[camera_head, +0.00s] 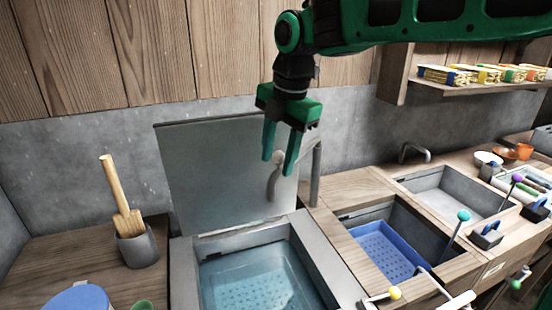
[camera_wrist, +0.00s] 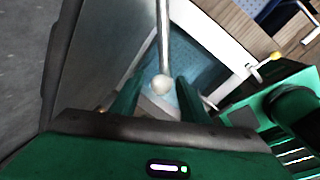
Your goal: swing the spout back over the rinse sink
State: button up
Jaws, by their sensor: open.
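The grey spout (camera_head: 316,175) rises from a post between the left vat and the middle sink. Its outlet end, with a pale round knob, hangs over the back of the water-filled vat (camera_head: 215,255). My gripper (camera_head: 278,168) is open above the vat, its fingers pointing down around the knob's level. In the wrist view the spout (camera_wrist: 163,40) runs down to the knob (camera_wrist: 162,85), which shows between my open fingertips (camera_wrist: 160,88) with gaps on both sides. Contact cannot be seen. The middle sink (camera_head: 425,232) holds a blue perforated tray; which basin is the rinse sink is not marked.
The vat's grey lid (camera_head: 215,175) stands raised behind the spout. A cup with a wooden paddle (camera_head: 128,215) stands left. A grey sink (camera_head: 455,190) with its own tap (camera_head: 415,152) lies right. A shelf (camera_head: 460,86) holds stacked sponge-like blocks. Several coloured-knob levers line the front.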

jog(key=shift+f, duration=0.3)
grip_shut()
jog(key=shift+a, duration=0.2)
jog(key=shift+d, duration=0.1)
jog(key=shift+d, duration=0.2)
